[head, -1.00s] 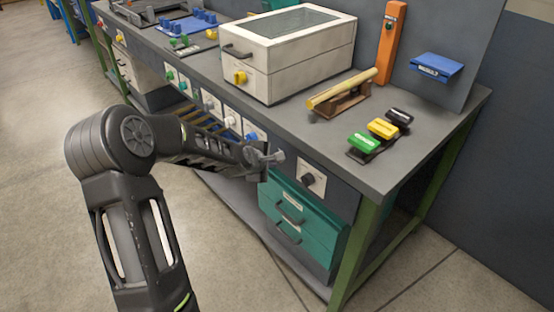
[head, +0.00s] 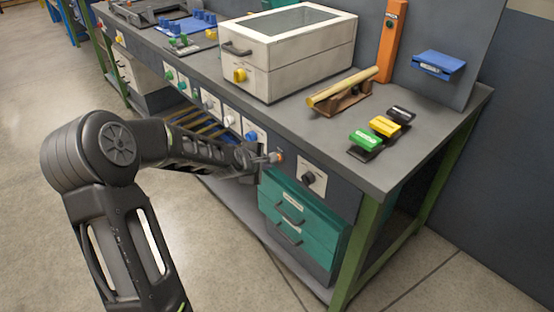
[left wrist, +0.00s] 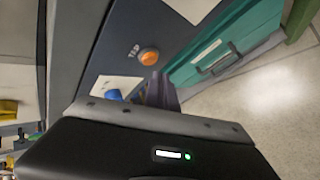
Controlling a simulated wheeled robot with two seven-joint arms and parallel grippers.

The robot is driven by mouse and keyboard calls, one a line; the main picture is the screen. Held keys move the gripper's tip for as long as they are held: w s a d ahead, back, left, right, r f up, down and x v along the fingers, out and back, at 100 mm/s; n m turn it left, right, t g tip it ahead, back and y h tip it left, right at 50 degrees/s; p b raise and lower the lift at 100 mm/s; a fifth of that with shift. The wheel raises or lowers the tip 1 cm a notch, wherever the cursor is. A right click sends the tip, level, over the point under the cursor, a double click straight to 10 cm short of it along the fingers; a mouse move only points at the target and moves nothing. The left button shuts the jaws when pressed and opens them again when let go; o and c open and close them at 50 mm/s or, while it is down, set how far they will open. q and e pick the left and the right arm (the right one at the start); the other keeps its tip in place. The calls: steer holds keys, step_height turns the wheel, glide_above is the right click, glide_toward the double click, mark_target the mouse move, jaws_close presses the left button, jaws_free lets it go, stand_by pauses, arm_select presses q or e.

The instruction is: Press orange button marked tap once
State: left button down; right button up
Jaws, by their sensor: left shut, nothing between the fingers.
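The orange button (left wrist: 149,57), with the word TAP beside it, sits on the dark front panel of the bench in the left wrist view. In the head view the button (head: 281,157) shows just beyond the fingertips. My left gripper (head: 272,158) is shut and empty, its tips very close to the button. In the left wrist view my gripper's fingers (left wrist: 158,90) are just below the button in the picture. I cannot tell whether they touch it. My right gripper is not in view.
A black knob (head: 309,177) on a white plate is right of the button, a blue knob (head: 251,136) left of it. Teal drawers (head: 297,222) hang below. Green, yellow and black blocks (head: 385,126) and a white box (head: 290,50) stand on the bench.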

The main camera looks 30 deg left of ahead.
arm_select(q)
steer(key=s, duration=0.2)
steer(key=s+a+p, duration=0.1)
steer(key=s, duration=0.1)
steer(key=shift+s+a+p, duration=0.1)
steer(key=shift+s+p, duration=0.05)
steer(key=shift+p, duration=0.15)
stand_by(0.7)
